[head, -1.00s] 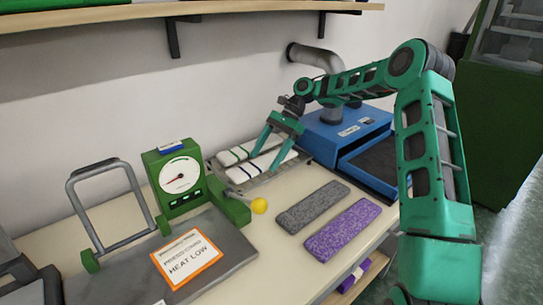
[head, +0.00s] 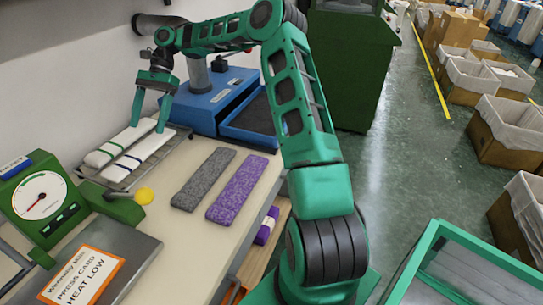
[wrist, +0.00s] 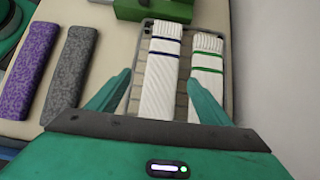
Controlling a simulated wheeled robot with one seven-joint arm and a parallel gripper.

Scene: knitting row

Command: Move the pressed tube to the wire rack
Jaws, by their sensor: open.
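The wire rack (head: 118,185) lies on the table near the wall. Two white ribbed tubes lie side by side on it: one with a dark blue band (head: 142,154) and one with a green band (head: 112,148). The wrist view shows the blue-banded tube (wrist: 162,75), the green-banded tube (wrist: 207,72) and the rack (wrist: 184,70). My gripper (head: 147,126) is open, fingers down, over the far end of the rack. In the wrist view my gripper (wrist: 161,84) has its fingers apart on either side of the blue-banded tube. Contact cannot be told.
A grey speckled tube (head: 203,178) and a purple one (head: 237,190) lie on the table right of the rack. A green gauge press (head: 42,205) with a yellow knob (head: 144,196) stands at left. A blue box (head: 215,105) with an open drawer stands behind.

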